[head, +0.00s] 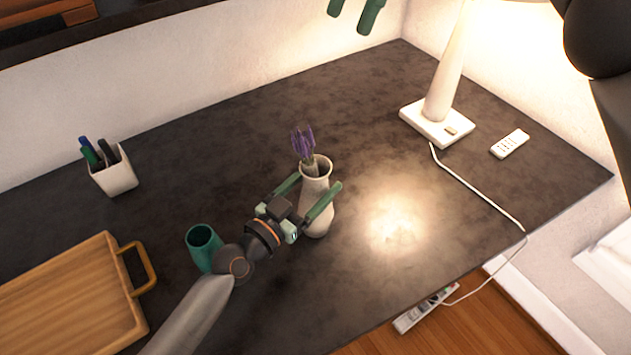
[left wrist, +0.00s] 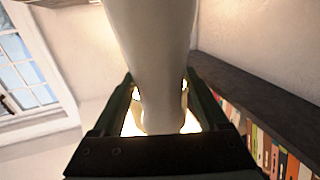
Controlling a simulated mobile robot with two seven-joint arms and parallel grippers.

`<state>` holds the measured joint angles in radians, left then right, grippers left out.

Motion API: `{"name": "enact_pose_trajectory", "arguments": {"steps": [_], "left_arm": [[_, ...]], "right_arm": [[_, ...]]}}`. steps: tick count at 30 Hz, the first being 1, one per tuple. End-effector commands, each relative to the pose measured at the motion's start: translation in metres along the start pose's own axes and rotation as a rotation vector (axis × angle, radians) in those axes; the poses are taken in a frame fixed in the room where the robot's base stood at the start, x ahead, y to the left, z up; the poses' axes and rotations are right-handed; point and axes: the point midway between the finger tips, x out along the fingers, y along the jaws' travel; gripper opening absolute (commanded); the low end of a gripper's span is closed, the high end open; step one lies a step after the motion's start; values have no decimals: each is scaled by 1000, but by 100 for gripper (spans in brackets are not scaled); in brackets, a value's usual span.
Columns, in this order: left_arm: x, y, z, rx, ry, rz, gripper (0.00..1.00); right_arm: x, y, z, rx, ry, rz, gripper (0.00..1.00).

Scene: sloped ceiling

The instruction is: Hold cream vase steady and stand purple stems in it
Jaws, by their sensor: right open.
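The cream vase (head: 318,218) stands upright on the dark table. The purple stems (head: 303,143) stand in its mouth, leaning slightly left, with their flower heads above the rim; their lower ends are hidden inside. My left gripper (head: 318,184) has its fingers on either side of the vase, closed on its upper part. In the left wrist view the vase (left wrist: 155,45) fills the space between the fingertips (left wrist: 158,80). My right gripper (head: 352,8) is open and empty at the top edge, above and apart from the stems; only its fingertips show.
A green cup (head: 203,240) stands beside my left wrist. A wooden tray (head: 65,295) and a white pen holder (head: 115,178) are at left. A white lamp (head: 442,90) with a cord and a white remote (head: 510,144) are at right. The table right of the vase is clear.

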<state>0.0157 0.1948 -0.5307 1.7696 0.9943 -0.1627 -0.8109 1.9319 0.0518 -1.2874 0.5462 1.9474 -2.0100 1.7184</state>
Motion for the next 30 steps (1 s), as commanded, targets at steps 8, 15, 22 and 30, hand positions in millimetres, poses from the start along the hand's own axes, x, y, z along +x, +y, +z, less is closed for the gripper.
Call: {"name": "enact_pose_trajectory", "arguments": {"steps": [8, 15, 22, 30], "left_arm": [[0, 0, 0, 0, 0, 0, 96], [-7, 0, 0, 1, 0, 0, 96], [-47, 0, 2, 4, -5, 1, 96], [-96, 0, 1, 2, -4, 2, 96]], "right_arm": [[0, 0, 0, 0, 0, 0, 62], [0, 0, 0, 1, 0, 0, 62], [0, 0, 0, 1, 0, 0, 62], [0, 0, 0, 1, 0, 0, 62]]}}
